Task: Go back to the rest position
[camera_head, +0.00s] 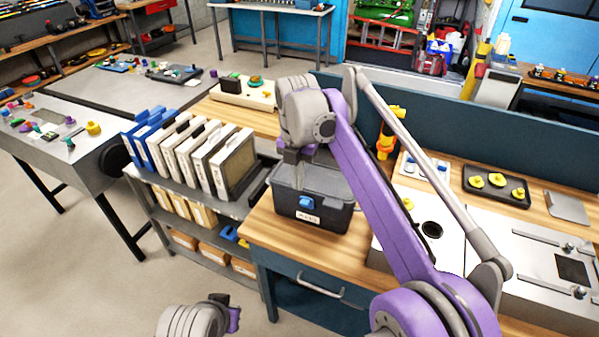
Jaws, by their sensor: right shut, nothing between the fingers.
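My right arm, purple and grey, reaches in from the lower right and bends down at its wrist. Its gripper (291,156) points down over the back left part of a dark grey bin (312,205) and is shut with nothing in it. The bin has a blue latch and a white label on its front. It stands on the wooden bench top; its inside is partly hidden by the wrist. My left gripper (232,316) shows only in part at the bottom edge, over the floor. Whether its fingers are apart is unclear.
A shelf rack (165,215) with upright filter-like panels stands left of the bench. On the bench are a black tray (513,197) with yellow pieces, an orange tool (388,140) and grey fixture plates (520,250). A dark blue panel (455,125) runs behind.

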